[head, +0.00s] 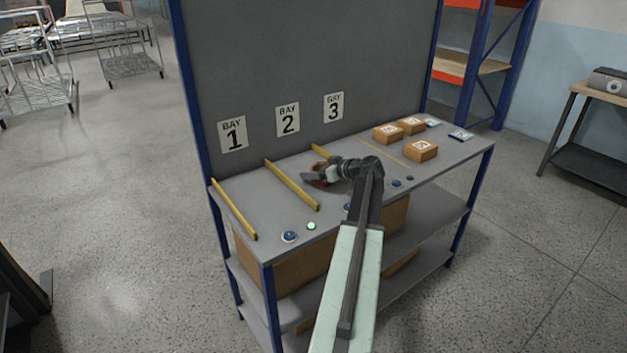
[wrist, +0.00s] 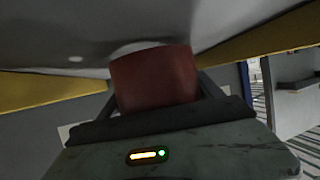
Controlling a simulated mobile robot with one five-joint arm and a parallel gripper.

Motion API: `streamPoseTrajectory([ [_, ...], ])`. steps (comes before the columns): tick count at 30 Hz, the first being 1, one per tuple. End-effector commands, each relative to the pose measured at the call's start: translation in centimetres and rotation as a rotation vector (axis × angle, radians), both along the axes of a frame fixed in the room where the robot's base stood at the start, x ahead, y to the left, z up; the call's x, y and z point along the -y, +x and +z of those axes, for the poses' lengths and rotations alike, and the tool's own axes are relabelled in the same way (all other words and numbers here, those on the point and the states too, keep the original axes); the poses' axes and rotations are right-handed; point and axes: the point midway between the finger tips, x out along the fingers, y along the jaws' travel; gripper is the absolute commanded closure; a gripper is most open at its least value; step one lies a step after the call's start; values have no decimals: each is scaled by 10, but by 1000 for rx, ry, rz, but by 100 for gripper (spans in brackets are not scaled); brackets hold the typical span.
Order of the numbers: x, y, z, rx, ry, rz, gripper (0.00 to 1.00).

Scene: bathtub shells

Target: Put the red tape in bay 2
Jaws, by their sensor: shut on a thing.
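My gripper (head: 312,179) is shut on the red tape, which shows as a small reddish patch (head: 319,182) at the jaws in the head view. In the wrist view the red tape (wrist: 154,80) is a dull red round body between the jaws, close to a grey surface. The gripper is at bay 2, right of the second yellow divider (head: 291,185) and in line with the BAY 2 sign (head: 288,119). I cannot tell whether the tape touches the bench top. My wrist and arm hide part of the bench and the third divider (head: 319,151).
The BAY 1 sign (head: 232,135) and BAY 3 sign (head: 333,107) hang on the grey back panel. Small cardboard boxes (head: 421,151) stand on the right of the bench. Round buttons, one lit green (head: 311,226), line the front edge. Bay 1 (head: 250,195) looks empty.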

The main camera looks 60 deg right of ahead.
Motion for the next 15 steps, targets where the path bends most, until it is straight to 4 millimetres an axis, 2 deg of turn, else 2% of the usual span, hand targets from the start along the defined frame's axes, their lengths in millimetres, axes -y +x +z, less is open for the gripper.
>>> streamPoseTrajectory([
  [1, 0, 0, -10, 0, 0, 0, 68],
  [6, 0, 0, -5, 0, 0, 0, 68],
  [11, 0, -1, -10, 0, 0, 0, 68],
  [12, 0, -1, -10, 0, 0, 0, 22],
  [14, 0, -1, -8, 0, 0, 0, 6],
  [15, 0, -1, -8, 0, 0, 0, 3],
])
